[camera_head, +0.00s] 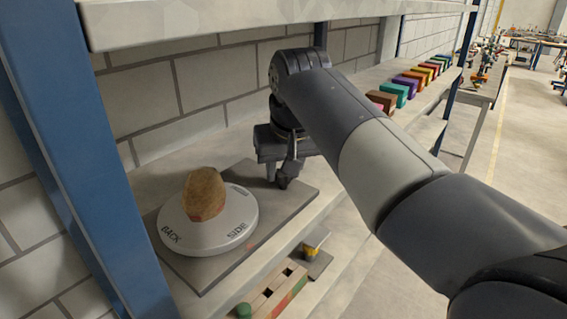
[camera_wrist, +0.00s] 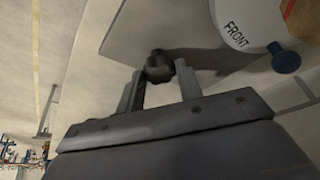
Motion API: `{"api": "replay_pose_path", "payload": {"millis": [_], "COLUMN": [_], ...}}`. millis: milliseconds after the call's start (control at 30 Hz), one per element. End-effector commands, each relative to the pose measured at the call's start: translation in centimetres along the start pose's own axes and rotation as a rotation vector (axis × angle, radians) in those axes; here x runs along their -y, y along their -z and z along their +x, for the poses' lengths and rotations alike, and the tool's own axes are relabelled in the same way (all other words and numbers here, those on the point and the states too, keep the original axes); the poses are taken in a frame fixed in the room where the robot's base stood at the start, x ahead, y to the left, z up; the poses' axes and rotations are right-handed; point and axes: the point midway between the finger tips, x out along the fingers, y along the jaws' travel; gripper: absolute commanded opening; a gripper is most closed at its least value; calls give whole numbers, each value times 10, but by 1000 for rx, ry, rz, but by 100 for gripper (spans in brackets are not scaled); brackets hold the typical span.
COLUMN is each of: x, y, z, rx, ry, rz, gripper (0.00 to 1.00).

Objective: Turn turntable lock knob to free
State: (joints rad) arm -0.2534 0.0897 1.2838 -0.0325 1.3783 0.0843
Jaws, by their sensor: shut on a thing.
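The white turntable (camera_head: 195,242) lies on a grey base plate on the shelf, with "BACK" and "SIDE" lettering in the head view. In the wrist view its edge (camera_wrist: 224,12) carries the word "FRONT". A brown, rounded object (camera_head: 204,192) stands on it. My gripper (camera_head: 284,181) is low over the plate's far right corner. In the wrist view my gripper (camera_wrist: 160,88) has its two fingers on either side of a small dark knob (camera_wrist: 158,65) and is shut on it. The knob's setting cannot be read. A blue knob (camera_wrist: 285,60) sits beside the turntable edge, apart from my fingers.
A blue shelf post (camera_head: 85,150) stands at the left and an upper shelf board (camera_head: 200,18) runs overhead. A brick-patterned wall is behind. Several coloured blocks (camera_head: 412,78) line the shelf further right. A wooden block with holes (camera_head: 275,290) is on a lower level.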

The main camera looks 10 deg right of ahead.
Motion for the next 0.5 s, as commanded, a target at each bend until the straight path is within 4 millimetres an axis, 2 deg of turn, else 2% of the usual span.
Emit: {"api": "replay_pose_path", "payload": {"millis": [200, 500], "x": [-1, -1], "y": [0, 0], "z": [-1, 0], "rx": [1, -2], "ry": [47, 59], "rz": [-114, -142], "gripper": [11, 11]}}
